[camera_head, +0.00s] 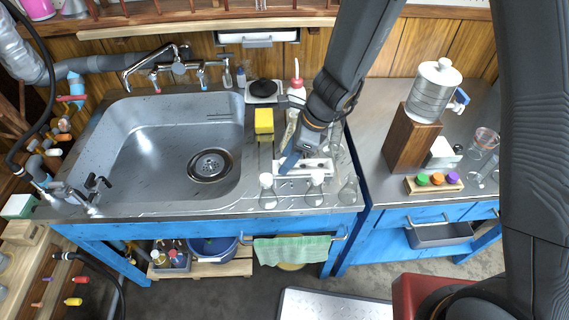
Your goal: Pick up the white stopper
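I cannot single out the white stopper for sure. Two small conical flasks at the front edge of the counter carry white tops, the left white top (266,178) and the right white top (317,177); either may be a stopper. A pale rack with holes (318,167) lies just behind them. My gripper (298,158) points down over this rack, behind the two flasks. The arm hides part of the rack and anything between the fingers. The finger gap is too small to read, and I see nothing clearly held.
A steel sink (160,150) fills the left. A yellow sponge (264,121) lies left of the arm. Clear glassware crowds the gripper's right. On the right counter stand a wooden block (411,140) with a metal vessel and a rack (434,187) of green, orange and purple stoppers.

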